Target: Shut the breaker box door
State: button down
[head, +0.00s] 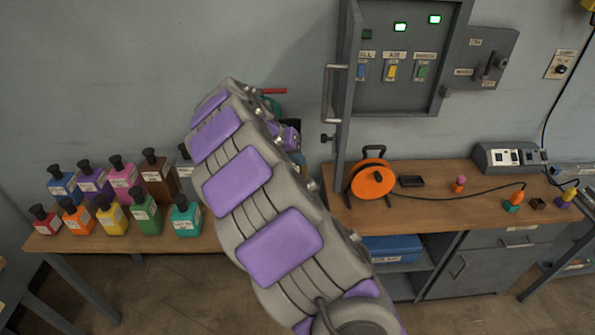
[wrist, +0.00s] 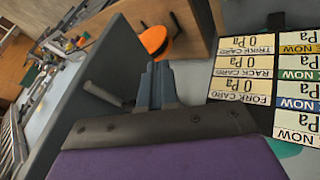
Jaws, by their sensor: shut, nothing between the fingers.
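The breaker box (head: 395,95) is on the wall at the upper right of the head view, with its switches and two lit green lamps exposed. Its grey door (head: 346,100) stands open at the left side, seen nearly edge-on. A bar handle (head: 326,93) sticks out from the door's left face. My gripper is hidden behind my arm in the head view, left of the door. In the wrist view my gripper (wrist: 156,78) is shut and empty. A grey rod (wrist: 103,94) shows to its left there; I cannot tell if it is the door handle.
A wooden bench (head: 420,205) below the box holds an orange cable reel (head: 372,180) and plugs. Several coloured bottles (head: 120,185) stand on a lower bench at left. In the wrist view, label cards (wrist: 243,70) show at right and an orange object (wrist: 155,40) beyond the fingers.

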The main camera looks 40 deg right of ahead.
jog(key=s+d+r+b+x, duration=0.1)
jog(key=b+x, duration=0.1)
jog(key=x, duration=1)
jog(key=shift+s+d, duration=0.35)
jog(key=shift+d, duration=0.15)
jog(key=shift+a+r, duration=0.15)
jog(key=shift+r, duration=0.05)
jog(key=shift+s, duration=0.1)
